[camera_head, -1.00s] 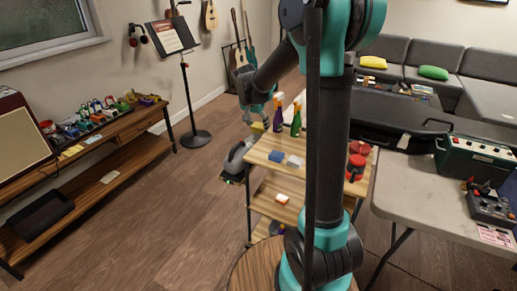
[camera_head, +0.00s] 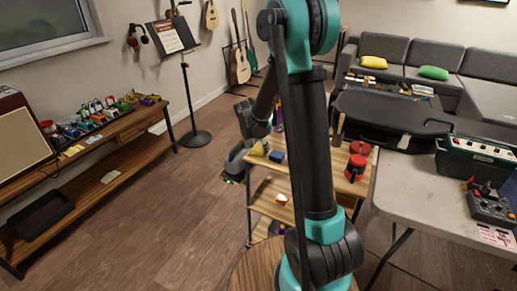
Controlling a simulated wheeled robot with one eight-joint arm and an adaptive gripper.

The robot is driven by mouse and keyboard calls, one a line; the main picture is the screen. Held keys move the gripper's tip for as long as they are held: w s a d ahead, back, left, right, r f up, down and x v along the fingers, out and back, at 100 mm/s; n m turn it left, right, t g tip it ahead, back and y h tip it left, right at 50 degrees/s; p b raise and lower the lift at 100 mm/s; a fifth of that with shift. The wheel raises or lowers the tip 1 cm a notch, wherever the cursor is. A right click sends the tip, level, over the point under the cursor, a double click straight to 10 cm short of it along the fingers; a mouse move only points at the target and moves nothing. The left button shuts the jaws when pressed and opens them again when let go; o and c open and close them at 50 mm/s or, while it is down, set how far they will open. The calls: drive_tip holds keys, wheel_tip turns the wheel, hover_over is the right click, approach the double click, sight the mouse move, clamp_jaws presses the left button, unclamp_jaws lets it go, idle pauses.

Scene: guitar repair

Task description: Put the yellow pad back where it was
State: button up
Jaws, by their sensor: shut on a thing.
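The yellow pad (camera_head: 259,149) is a small block at the upper left corner of the wooden shelf cart (camera_head: 265,163). My gripper (camera_head: 261,141) is right above it and shut on it; the fingertips are small and partly hidden by my own arm. I cannot tell whether the pad touches the cart top. A blue pad (camera_head: 277,156) lies on the cart top, just right of the yellow pad.
A spray bottle (camera_head: 279,118) stands behind, partly hidden by my arm. Red containers (camera_head: 356,165) stand on the cart's right side.

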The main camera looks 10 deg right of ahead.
drive_tip(key=shift+f, duration=0.1)
drive_tip(key=o, duration=0.8)
drive_tip(key=v, duration=1.2)
drive_tip(key=s+d+f+n+y, duration=0.1)
drive_tip(key=s+d+f+n, duration=0.1)
drive_tip(key=s, duration=0.6)
drive_tip(key=s+d+f+n+y, duration=0.1)
drive_tip(key=s+d+f+n, duration=0.1)
drive_tip(key=s, duration=0.7)
drive_tip(key=s+d+f+n, duration=0.3)
drive_tip(key=s, duration=0.6)
drive_tip(key=shift+f+y, duration=0.25)
drive_tip(key=shift+y, duration=0.15)
